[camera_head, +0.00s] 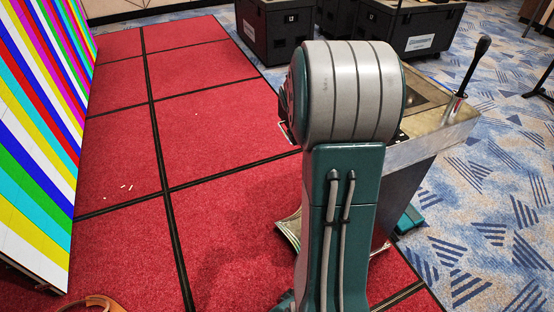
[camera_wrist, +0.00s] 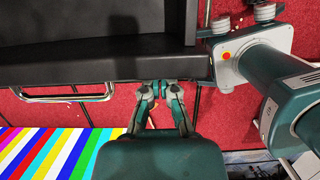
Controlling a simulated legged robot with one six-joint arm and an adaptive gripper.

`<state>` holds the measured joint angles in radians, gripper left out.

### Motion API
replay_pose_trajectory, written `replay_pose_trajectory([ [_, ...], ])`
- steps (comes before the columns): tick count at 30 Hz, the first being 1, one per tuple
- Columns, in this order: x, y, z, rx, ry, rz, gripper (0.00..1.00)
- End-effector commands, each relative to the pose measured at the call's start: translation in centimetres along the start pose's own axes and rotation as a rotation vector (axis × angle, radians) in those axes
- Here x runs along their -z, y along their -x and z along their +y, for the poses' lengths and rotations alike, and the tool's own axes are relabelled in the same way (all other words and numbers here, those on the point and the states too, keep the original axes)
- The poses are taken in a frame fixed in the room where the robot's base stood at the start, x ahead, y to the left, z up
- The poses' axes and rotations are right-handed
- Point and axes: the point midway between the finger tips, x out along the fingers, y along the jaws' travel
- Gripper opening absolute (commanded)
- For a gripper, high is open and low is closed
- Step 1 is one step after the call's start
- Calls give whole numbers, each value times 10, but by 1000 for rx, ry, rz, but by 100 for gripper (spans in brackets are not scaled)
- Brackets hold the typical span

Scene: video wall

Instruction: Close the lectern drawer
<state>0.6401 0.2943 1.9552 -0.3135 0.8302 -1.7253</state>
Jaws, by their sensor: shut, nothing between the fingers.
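The lectern (camera_head: 432,142) stands at right in the head view, largely behind my arm. In the wrist view a black drawer (camera_wrist: 95,68) spans the upper left, its front carrying a silver bar handle (camera_wrist: 68,99). It appears to stand open, with its dark inside above the front edge; how far out it is I cannot tell. My gripper (camera_wrist: 156,89) is shut and empty. Its fingertips are at the lower edge of the drawer front, right of the handle, close to or touching it; contact is unclear. My gripper is hidden in the head view.
Black cases (camera_head: 277,32) stand behind. A striped video wall (camera_head: 38,130) is at left. Open red carpet (camera_head: 215,125) lies between wall and lectern. A brown curved object (camera_head: 98,302) lies at bottom left.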

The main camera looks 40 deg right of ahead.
Motion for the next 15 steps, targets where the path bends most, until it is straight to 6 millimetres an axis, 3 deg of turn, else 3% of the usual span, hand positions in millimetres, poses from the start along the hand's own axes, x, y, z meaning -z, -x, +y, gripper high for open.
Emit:
replay_pose_trajectory([
  [1,-18,-5,-1,1,-8,0,0],
  [6,-63,-16,0,1,-6,1,0],
  [15,-109,-28,0,-1,-2,0,0],
])
